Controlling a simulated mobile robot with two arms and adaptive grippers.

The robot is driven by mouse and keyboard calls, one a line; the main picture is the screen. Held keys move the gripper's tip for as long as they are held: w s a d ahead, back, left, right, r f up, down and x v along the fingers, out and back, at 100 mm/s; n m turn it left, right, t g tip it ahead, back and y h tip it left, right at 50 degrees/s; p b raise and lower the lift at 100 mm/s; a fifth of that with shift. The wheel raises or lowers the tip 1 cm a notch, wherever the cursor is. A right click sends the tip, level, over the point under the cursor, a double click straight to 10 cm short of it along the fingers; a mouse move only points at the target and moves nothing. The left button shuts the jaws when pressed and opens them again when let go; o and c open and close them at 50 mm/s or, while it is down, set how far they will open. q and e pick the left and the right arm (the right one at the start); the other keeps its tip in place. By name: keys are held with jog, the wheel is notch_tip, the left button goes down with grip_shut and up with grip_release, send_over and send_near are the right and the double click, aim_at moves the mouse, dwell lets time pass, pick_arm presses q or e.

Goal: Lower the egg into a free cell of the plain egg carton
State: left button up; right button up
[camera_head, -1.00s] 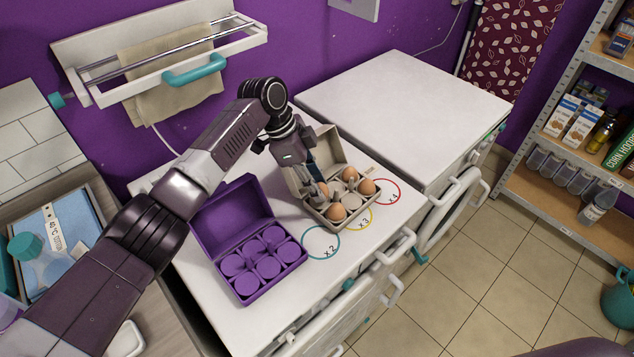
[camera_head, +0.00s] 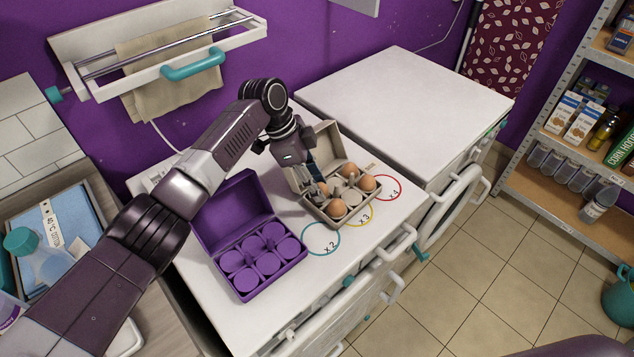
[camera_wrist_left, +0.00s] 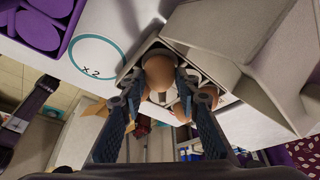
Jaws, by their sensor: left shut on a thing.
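The plain grey egg carton (camera_head: 312,211) stands open on the white worktop, its lid tilted up behind. Brown eggs sit in some of its cells, among them a front egg (camera_head: 337,208), a right egg (camera_head: 367,183) and a back egg (camera_head: 349,170). My left gripper (camera_head: 318,188) reaches down into the carton's left part. In the left wrist view its fingers are shut on a brown egg (camera_wrist_left: 160,72), low at the carton. The fingers hide part of that cell, so I cannot tell whether the egg touches its bottom. My right gripper is not in view.
Coloured rings, including a teal ring (camera_head: 321,239), mark the worktop in front. The carton's raised lid is close to my gripper. A bare white top (camera_head: 400,100) lies at the back right.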

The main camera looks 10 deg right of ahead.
pick_arm(q)
jog(key=shift+f+b, duration=0.35)
jog(key=shift+f, duration=0.25)
dwell(0.4)
jog(key=o, duration=1.2)
jog(key=shift+o, duration=0.2)
